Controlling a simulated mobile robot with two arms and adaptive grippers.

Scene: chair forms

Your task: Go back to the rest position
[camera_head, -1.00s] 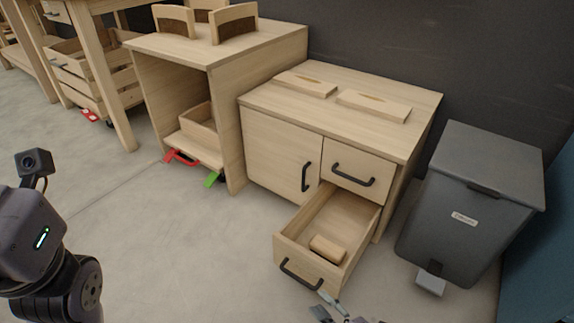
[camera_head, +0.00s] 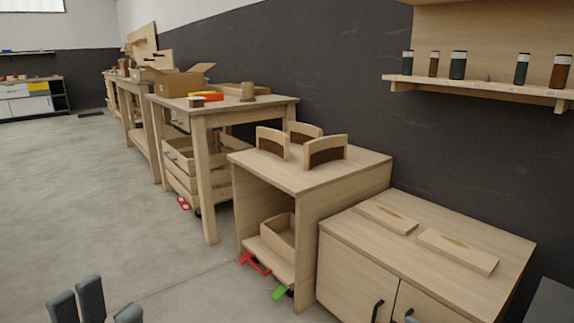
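My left gripper (camera_head: 95,306) shows at the bottom left edge. Its dark grey fingers point up and stand apart, with nothing between them. The rest of the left arm is below the frame. A small grey tip (camera_head: 411,319) at the bottom edge, in front of the cabinet door, may be part of my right gripper; too little shows to tell its state. The low cabinet (camera_head: 360,267) stands at the lower right, its lower part cut off by the frame. Its drawers are out of view.
Two flat wooden pieces lie on the cabinet. An open-fronted unit (camera_head: 328,182) bears several curved backrests (camera_head: 325,151). Workbenches (camera_head: 225,112) line the dark wall. A shelf (camera_head: 480,88) with jars hangs upper right. The floor (camera_head: 90,190) at left is clear.

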